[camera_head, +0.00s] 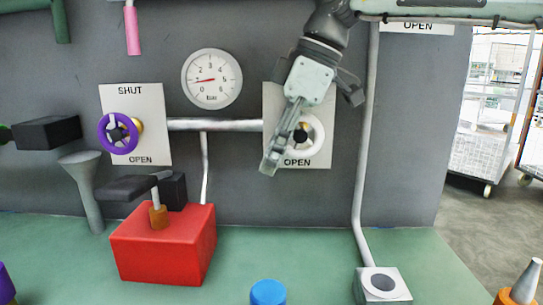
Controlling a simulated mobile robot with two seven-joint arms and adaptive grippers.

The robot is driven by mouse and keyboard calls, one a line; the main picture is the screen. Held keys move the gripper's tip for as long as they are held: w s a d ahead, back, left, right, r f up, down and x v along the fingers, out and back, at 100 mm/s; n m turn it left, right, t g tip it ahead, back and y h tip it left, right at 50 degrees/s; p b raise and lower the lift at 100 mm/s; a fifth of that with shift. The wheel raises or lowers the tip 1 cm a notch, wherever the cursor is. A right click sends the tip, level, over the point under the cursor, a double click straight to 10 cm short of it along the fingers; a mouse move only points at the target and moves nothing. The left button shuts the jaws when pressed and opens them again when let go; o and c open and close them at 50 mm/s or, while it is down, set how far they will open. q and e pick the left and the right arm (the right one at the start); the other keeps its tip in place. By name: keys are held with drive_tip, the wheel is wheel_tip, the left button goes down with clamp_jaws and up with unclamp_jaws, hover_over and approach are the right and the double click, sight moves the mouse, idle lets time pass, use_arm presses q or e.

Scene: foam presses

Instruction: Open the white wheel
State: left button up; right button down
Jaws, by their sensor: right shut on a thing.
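The white wheel (317,130) is a ring with a dark hub, mounted on a pale plate (322,162) on the grey wall. The plate reads OPEN at its lower edge; its upper part is hidden by my right gripper. My right gripper (271,164) comes down from the upper right, over the left side of the wheel. Its fingers are shut on the wheel's rim, and they hide that side of the rim. My left gripper is not in view.
A purple wheel (112,146) sits on a SHUT/OPEN plate at left. A pressure gauge (212,80) is between the plates, above a pipe (215,125). A red block (165,250), a blue cap (268,292) and a grey socket (384,284) stand on the green bench.

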sight(304, 113)
drive_tip(key=c, duration=1.7)
unclamp_jaws()
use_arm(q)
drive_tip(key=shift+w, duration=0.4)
use_arm(e)
drive_tip(key=shift+o, duration=0.7)
drive_tip(key=v, duration=1.2)
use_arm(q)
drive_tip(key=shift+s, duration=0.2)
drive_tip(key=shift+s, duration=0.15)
